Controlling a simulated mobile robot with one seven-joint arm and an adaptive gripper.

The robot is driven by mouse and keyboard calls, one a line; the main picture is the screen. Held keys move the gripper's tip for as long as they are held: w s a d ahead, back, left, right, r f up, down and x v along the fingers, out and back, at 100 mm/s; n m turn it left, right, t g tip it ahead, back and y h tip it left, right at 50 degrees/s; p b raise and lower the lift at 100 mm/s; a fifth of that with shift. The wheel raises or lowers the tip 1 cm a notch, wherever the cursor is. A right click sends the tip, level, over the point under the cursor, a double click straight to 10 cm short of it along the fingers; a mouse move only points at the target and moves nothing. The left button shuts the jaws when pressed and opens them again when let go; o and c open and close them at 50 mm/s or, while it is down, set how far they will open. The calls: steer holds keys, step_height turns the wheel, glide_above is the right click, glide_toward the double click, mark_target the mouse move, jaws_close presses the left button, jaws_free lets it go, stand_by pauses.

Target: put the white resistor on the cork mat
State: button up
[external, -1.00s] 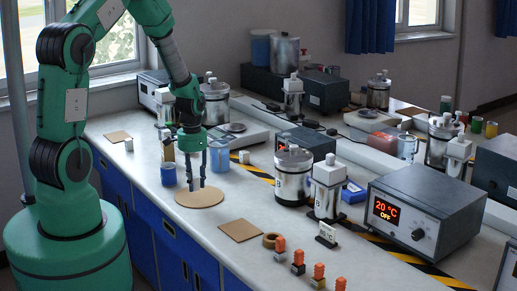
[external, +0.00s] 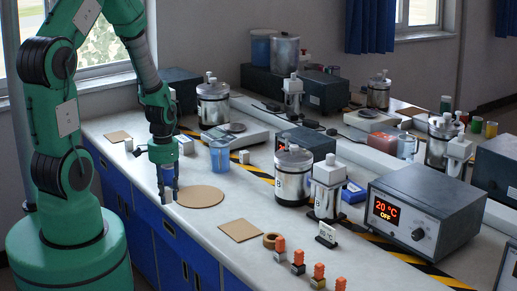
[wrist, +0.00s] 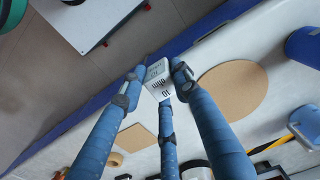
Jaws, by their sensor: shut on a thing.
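My gripper (external: 168,196) hangs low by the front edge of the bench, left of the round cork mat (external: 200,196). In the wrist view its blue fingers are shut on a small white block with dark "10 ohm" print, the white resistor (wrist: 158,82). The resistor sits at the fingertips and partly hides behind them; I cannot make it out in the external view. The round cork mat (wrist: 232,90) lies bare to the right of the fingertips in the wrist view.
Square cork pieces lie at front (external: 240,230) and back left (external: 117,136). A blue cup (wrist: 305,45) stands near the round mat. A clear blue beaker (external: 220,155), steel vessels (external: 294,176) and orange-topped parts (external: 298,262) stand further right.

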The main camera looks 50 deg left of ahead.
steer(key=shift+w, duration=0.1)
steer(key=b, duration=0.2)
glide_above(195, 197)
steer(key=shift+f, duration=0.75)
steer(key=shift+f+b, duration=0.55)
steer(key=shift+f, duration=1.2)
steer(key=o, duration=0.7)
steer(key=shift+f, duration=0.15)
steer(key=o, duration=0.4)
